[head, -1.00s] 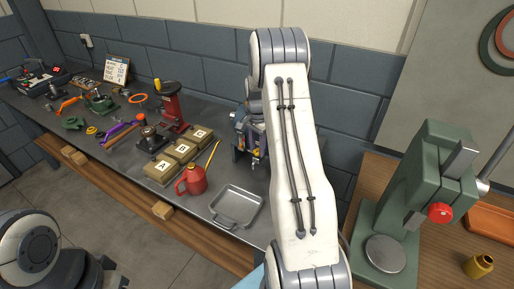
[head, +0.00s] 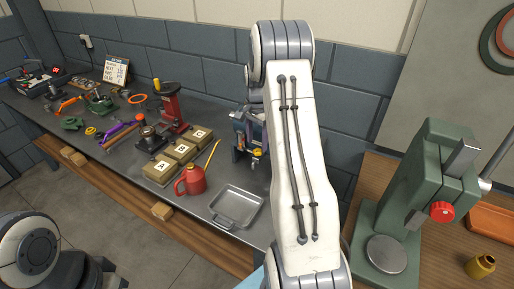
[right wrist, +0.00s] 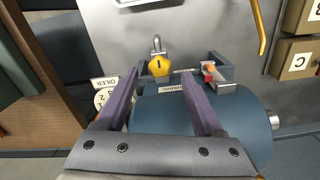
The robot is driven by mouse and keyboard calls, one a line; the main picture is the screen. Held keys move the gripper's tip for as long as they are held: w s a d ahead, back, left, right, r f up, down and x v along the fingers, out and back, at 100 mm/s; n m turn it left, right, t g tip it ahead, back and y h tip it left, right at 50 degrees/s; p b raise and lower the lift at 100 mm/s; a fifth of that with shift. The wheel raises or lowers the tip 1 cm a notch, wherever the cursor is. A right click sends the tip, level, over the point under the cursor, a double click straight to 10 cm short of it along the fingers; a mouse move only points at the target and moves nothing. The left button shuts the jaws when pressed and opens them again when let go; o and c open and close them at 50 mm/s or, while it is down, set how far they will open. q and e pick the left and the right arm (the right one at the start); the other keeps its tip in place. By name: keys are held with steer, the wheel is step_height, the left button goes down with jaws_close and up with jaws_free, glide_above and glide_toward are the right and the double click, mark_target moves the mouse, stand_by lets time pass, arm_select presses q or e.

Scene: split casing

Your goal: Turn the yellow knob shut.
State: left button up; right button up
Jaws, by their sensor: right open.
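The yellow knob (right wrist: 160,66), marked 1, shows in the right wrist view at the end of a blue rounded casing (right wrist: 240,113). In the head view a small yellow spot that looks like the knob (head: 257,153) is on the blue device (head: 240,137), partly behind my right arm. My right gripper (right wrist: 161,84) is open. Its two purple fingers reach over the casing on either side of the knob's line, with the knob between and slightly beyond the tips. I cannot tell whether they touch anything. My left gripper is out of view.
A small orange-red part (right wrist: 208,70) on a bracket sits right of the knob. A metal tray (head: 236,207), a red oil can (head: 190,182) and boxed labels A, B, C stand left of the device. A green press (head: 415,190) stands on the right bench.

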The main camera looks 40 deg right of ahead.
mark_target(257, 150)
step_height(257, 150, up, 7)
steer(key=b, duration=0.1)
steer(key=shift+r, duration=0.15)
stand_by(0.4)
